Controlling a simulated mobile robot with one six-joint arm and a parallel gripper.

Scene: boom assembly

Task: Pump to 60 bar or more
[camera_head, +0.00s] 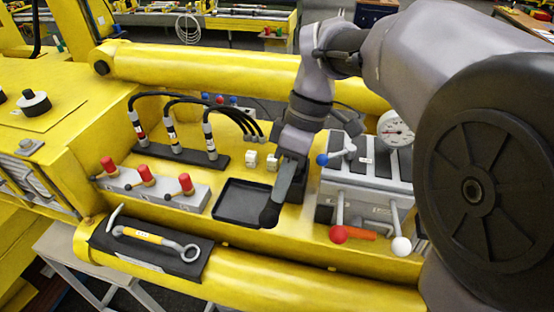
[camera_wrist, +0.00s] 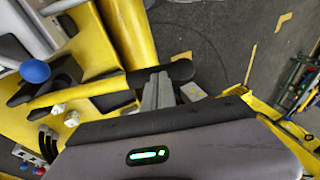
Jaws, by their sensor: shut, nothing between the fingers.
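The pressure gauge (camera_head: 396,129) shows its white dial beside the grey valve block (camera_head: 366,190); its reading is too small to make out. A yellow bar with a black grip (camera_wrist: 178,71) looks like the pump lever; in the head view the dark rounded grip end (camera_head: 269,214) shows by the black tray. My gripper (camera_head: 284,184) is shut and empty above the tray area. In the wrist view my gripper's fingers (camera_wrist: 159,84) are right beside the black grip; I cannot tell whether they touch it. The rest of the lever is hidden behind my arm in the head view.
The valve block carries blue (camera_head: 322,160), red (camera_head: 338,234) and white (camera_head: 401,246) knobs. The black tray (camera_head: 235,216) lies left of them. Red-handled valves (camera_head: 145,174) and hoses (camera_head: 180,98) stand further left.

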